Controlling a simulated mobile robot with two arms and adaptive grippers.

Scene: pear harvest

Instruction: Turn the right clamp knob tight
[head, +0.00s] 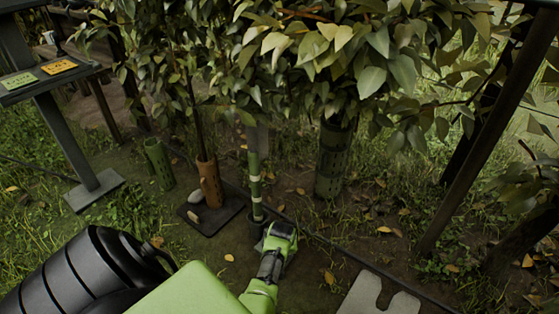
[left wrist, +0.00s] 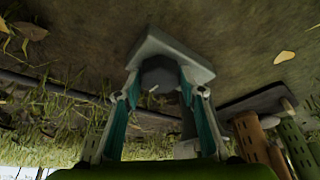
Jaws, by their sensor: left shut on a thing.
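In the left wrist view a dark, faceted clamp knob (left wrist: 158,74) sits against a grey angular bracket (left wrist: 172,47). My left gripper (left wrist: 160,88) has one finger on each side of the knob and is shut on it. In the head view my left gripper (head: 279,238) reaches down near the foot of a green post with pale bands (head: 255,180). A short dark cylinder (head: 256,228) stands at that post's foot, left of the gripper. The knob is hidden in the head view. My right gripper is not in view.
Leafy branches (head: 330,50) hang over the work area. An orange tree guard (head: 210,183) stands on a dark plate (head: 212,217) to the left, with a green guard (head: 158,163) beyond it. A dark hose (head: 340,251) crosses the ground. A pale notched plate (head: 378,297) lies at lower right.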

